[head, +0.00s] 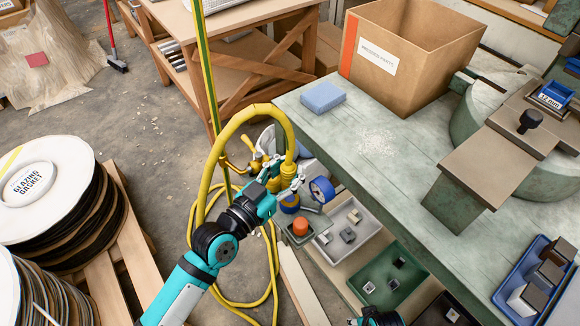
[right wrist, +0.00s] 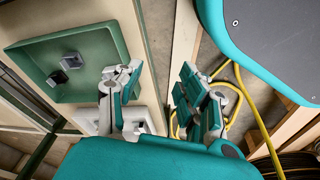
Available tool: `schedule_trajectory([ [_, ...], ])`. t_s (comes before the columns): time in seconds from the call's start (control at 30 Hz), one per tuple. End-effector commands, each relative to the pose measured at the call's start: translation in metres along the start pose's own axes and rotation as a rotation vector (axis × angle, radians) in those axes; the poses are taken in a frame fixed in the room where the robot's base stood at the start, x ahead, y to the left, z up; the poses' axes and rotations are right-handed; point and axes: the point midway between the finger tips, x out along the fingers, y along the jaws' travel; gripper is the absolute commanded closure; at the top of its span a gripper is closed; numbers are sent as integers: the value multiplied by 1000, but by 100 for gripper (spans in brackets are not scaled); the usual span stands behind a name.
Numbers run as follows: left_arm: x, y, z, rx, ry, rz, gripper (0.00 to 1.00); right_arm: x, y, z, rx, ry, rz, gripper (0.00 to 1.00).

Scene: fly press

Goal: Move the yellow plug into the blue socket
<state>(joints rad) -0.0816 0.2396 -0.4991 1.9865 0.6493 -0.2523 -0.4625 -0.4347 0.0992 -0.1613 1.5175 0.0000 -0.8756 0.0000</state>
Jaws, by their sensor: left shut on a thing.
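My left gripper (head: 285,184) is shut on the yellow plug (head: 288,182), at the end of a thick yellow hose (head: 228,130) that arches above it. The fingers partly cover the plug. A blue ring with a dark round face (head: 322,189), which looks like the blue socket, is just right of the gripper, with a small gap to the plug. Another blue part (head: 290,207) shows just below the plug; I cannot tell whether they touch. My right gripper (right wrist: 156,95) is open and empty in the right wrist view, its fingers apart.
The green workbench (head: 345,125) carries a cardboard box (head: 400,60), a blue block (head: 323,97) and a heavy press (head: 490,150). An orange knob (head: 300,226) and trays (head: 390,275) with small parts are below its edge. Hose loops lie on the floor.

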Motion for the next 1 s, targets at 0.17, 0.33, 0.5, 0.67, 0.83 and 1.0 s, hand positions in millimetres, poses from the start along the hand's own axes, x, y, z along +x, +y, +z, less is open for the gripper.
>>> schedule_trajectory([
  [0.17,-2,2,6,0,2,1,100,-11,1,-11,2,10,1,60],
  [0.33,-3,3,10,1,2,1,100,-24,2,-20,3,18,2,60],
  [0.5,-4,4,12,1,2,2,100,-33,2,-26,4,23,3,60],
  [0.67,-4,4,13,0,2,2,100,-38,2,-29,5,25,3,60],
  [0.83,-4,4,13,1,2,3,100,-40,2,-30,5,26,4,60],
  [1.0,-4,4,13,1,2,3,100,-40,2,-30,5,26,4,60],
])
